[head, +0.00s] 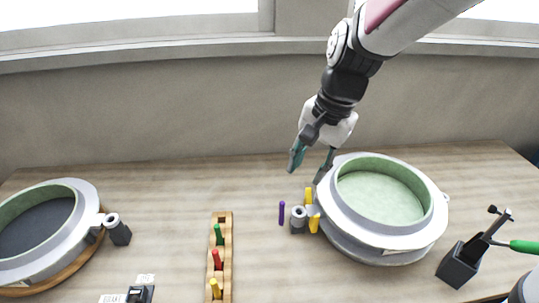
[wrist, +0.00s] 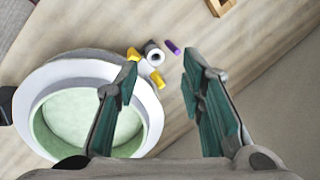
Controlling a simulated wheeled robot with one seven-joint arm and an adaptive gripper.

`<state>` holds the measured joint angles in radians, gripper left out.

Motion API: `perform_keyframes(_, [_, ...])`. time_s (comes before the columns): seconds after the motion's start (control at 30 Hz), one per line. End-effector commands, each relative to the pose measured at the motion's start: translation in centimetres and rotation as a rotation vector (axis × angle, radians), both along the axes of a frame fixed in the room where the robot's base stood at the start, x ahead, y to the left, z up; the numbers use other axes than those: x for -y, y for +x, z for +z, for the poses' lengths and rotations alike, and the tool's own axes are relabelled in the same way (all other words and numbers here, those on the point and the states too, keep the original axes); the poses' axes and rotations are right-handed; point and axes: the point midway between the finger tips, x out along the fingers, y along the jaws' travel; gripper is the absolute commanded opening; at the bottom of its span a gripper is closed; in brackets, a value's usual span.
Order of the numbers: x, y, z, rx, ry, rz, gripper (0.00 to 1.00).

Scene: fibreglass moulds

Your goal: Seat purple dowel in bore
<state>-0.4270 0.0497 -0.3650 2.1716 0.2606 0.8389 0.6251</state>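The purple dowel (head: 281,212) stands on the table just left of a grey collar with a dark round bore (head: 298,213), apart from it. In the wrist view the dowel (wrist: 172,47) is beside the collar (wrist: 153,56). The collar is at the left side of the right mould (head: 435,222), between two yellow pieces (head: 308,195) (head: 314,223). My gripper (head: 311,168) is open and empty, above the table near the collar and dowel.
A left mould (head: 84,232) has a similar grey collar (head: 112,220). A wooden rack (head: 228,247) holds green, red and yellow pegs. A dark holder with tools (head: 457,268) stands front right. Bare table lies between rack and dowel.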

Motion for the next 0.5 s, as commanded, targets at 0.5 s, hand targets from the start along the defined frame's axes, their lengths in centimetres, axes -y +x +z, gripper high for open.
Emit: perform_keyframes(0.5, [-4.1,7.6,-11.2,-0.128,-0.147,-0.406,0.36])
